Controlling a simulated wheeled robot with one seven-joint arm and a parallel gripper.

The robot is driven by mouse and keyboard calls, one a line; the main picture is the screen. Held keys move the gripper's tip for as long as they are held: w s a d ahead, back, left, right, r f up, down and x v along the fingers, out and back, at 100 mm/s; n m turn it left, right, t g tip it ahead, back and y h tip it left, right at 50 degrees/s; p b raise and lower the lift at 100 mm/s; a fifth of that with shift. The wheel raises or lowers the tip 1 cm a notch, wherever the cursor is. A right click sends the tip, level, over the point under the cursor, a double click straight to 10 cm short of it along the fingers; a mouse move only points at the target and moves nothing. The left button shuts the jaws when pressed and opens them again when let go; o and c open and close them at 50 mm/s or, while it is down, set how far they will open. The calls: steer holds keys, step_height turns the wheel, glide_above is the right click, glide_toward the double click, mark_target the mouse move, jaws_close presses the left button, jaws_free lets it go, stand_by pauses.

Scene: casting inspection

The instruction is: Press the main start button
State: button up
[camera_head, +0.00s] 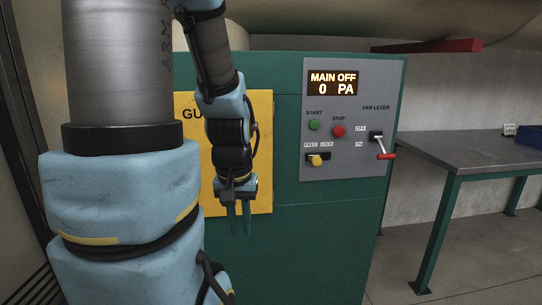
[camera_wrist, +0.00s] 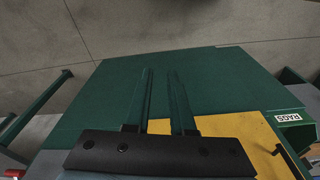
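The green start button (camera_head: 314,124) sits under the label START on a grey control panel (camera_head: 345,95), on the front of a green cabinet. The display (camera_head: 332,84) reads MAIN OFF, 0 PA. A red stop button (camera_head: 338,131) is right of the start button. My gripper (camera_head: 243,218) hangs fingers down left of the panel and below the button's height, in front of the yellow plate. It appears empty. In the wrist view its two fingers (camera_wrist: 160,72) stand apart with a gap between them. The start button does not show in the wrist view.
A fan lever with a red handle (camera_head: 386,156) sticks out at the panel's right, its handle down. A yellow knob (camera_head: 316,160) sits below the start button, under FREE LOCK. A metal table (camera_head: 470,150) stands right. A bin marked RAGS (camera_wrist: 289,117) shows in the wrist view.

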jaws_close()
stand_by(0.8)
